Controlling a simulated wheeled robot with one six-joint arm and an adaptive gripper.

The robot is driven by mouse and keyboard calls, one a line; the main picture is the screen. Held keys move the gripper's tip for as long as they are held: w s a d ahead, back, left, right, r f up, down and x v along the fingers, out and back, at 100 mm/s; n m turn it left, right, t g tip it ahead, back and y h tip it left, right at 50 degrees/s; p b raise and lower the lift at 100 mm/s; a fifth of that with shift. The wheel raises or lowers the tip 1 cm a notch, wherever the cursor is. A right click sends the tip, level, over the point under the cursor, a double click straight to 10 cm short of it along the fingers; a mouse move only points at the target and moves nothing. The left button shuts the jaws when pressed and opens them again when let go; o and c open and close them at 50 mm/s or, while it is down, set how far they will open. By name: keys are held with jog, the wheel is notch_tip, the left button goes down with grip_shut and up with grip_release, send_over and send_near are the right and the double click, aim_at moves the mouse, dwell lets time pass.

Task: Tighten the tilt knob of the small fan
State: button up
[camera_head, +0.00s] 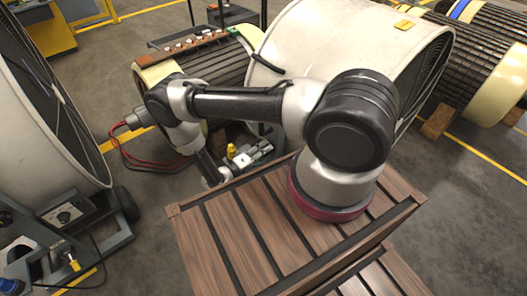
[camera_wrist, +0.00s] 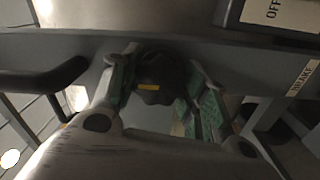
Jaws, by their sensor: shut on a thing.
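A black lobed knob (camera_wrist: 157,72) with a small yellow mark sits on a grey bar in the wrist view. My gripper (camera_wrist: 157,92) has its green-padded fingers on either side of the knob and is closed on it. In the head view my arm reaches left and bends down behind the wooden crate, so the fingertips and the knob are hidden there. A white drum fan (camera_head: 335,40) stands behind my arm, and a larger-looking one (camera_head: 40,125) stands at the left edge. I cannot tell from the head view which fan's stand carries the knob.
A slatted wooden crate (camera_head: 235,235) stands in front. A rotor (camera_head: 205,62) lies behind my arm. Red cables (camera_head: 140,163) lie on the floor. In the wrist view, an "OFF" label (camera_wrist: 280,12) and a "BRAKE" label (camera_wrist: 303,78) are at the right, and a dark handle (camera_wrist: 40,80) is at the left.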

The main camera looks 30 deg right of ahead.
jog(key=o, duration=1)
jog(key=shift+a, duration=0.1)
jog(key=a, duration=0.4)
jog(key=s+a, duration=0.1)
jog(key=a, duration=0.2)
jog(key=s+a, duration=0.1)
jog(key=a, duration=0.3)
jog(key=shift+s+a, duration=0.2)
jog(key=shift+a, duration=0.15)
